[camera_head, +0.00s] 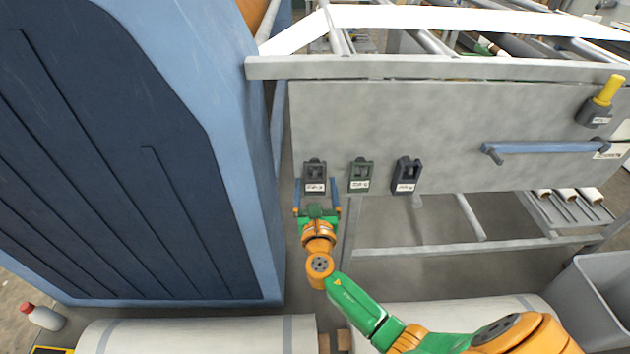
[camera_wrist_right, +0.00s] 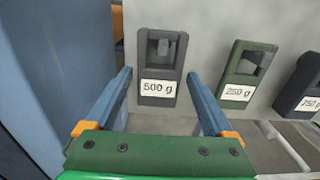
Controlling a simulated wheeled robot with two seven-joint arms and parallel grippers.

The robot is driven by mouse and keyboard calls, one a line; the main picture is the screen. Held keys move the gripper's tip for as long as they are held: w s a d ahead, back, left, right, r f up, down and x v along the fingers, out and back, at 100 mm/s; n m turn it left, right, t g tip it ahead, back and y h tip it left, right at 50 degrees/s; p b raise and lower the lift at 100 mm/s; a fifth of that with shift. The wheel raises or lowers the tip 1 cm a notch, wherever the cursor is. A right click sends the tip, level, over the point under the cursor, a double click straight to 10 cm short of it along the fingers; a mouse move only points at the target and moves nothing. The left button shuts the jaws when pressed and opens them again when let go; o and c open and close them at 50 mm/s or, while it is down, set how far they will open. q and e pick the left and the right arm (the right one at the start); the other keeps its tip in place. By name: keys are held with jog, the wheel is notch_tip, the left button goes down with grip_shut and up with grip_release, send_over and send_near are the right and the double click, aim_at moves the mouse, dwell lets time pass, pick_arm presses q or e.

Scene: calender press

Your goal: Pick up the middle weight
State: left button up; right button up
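Three weights hang in a row on the front of a grey panel. The left one is a dark grey block (camera_head: 315,168) labelled 500 g, which also shows in the right wrist view (camera_wrist_right: 160,60). The middle one is a green block (camera_head: 360,172), labelled 250 g in the right wrist view (camera_wrist_right: 245,72). The right one is a dark blue-black block (camera_head: 407,172), partly cut off in the wrist view (camera_wrist_right: 303,85). My right gripper (camera_head: 317,184) is open and empty, its blue fingers spread on either side of the 500 g block's lower part. My left gripper is out of view.
A large blue machine housing (camera_head: 130,150) stands close on the left of my right gripper. A blue handle bar (camera_head: 545,147) and a yellow-handled part (camera_head: 606,92) are on the grey panel (camera_head: 450,110) at right. White rolls (camera_head: 200,335) lie in front. A grey bin (camera_head: 595,295) stands at right.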

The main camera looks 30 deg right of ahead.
grip_shut()
jog(key=shift+r, duration=0.1)
jog(key=shift+w+r+p, duration=0.1)
jog(key=shift+r+p, duration=0.2)
jog(key=shift+r, duration=0.15)
jog(key=shift+a+r, duration=0.1)
jog(key=shift+r, duration=0.1)
jog(key=b+v, duration=0.2)
jog(key=v, duration=1.6)
